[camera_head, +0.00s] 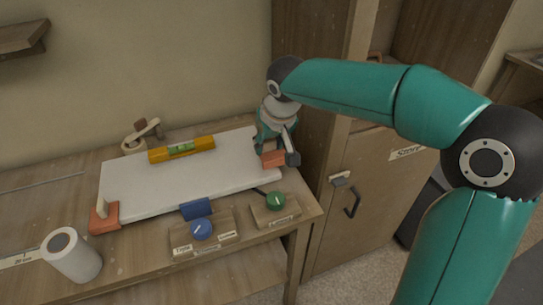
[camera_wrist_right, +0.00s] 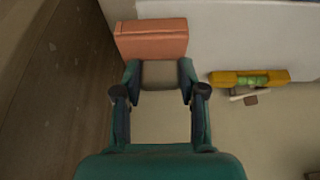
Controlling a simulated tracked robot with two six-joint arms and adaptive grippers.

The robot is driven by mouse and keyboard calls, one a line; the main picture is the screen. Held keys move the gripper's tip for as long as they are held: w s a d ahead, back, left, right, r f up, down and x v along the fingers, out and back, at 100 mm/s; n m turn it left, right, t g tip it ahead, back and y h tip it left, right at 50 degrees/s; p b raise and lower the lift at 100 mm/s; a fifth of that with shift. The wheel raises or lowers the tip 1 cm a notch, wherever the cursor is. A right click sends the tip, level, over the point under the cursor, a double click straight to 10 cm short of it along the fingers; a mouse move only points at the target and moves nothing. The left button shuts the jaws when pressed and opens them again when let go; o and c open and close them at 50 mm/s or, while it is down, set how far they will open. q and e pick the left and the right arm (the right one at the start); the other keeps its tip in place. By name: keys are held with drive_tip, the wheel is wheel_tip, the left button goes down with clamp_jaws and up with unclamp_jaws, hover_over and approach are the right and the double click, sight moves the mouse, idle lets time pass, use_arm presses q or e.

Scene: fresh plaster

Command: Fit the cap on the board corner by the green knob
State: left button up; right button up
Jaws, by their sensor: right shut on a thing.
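The white board (camera_head: 180,185) lies on the wooden bench. The green knob (camera_head: 275,201) is on a small wooden block in front of the board's right end. My right gripper (camera_head: 283,150) is at the board's right end, shut on a terracotta cap (camera_head: 272,159). In the right wrist view my gripper (camera_wrist_right: 160,80) has its fingers either side of a grey-brown part below the cap (camera_wrist_right: 152,38). The cap overlaps the board's edge in that view; I cannot tell whether it touches or is seated. My left gripper is not in view.
Another terracotta cap (camera_head: 104,218) is on the board's front left corner. A yellow level (camera_head: 181,149) lies along the board's back. A blue knob (camera_head: 202,229) stands in front, and a white cylinder (camera_head: 73,256) at front left. A wooden cupboard (camera_head: 370,185) is close on the right.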

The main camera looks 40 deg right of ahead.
sight(271, 154)
wheel_tip(271, 154, down, 4)
drive_tip(key=shift+f, duration=0.15)
idle(0.3)
drive_tip(key=shift+f+b, duration=0.6)
drive_tip(key=shift+b, duration=0.2)
drive_tip(key=o, duration=1.1)
drive_tip(key=shift+r, duration=0.15)
drive_tip(key=shift+r+p, duration=0.6)
drive_tip(key=shift+p, duration=0.2)
drive_tip(key=v, duration=1.2)
drive_tip(key=shift+f, duration=0.1)
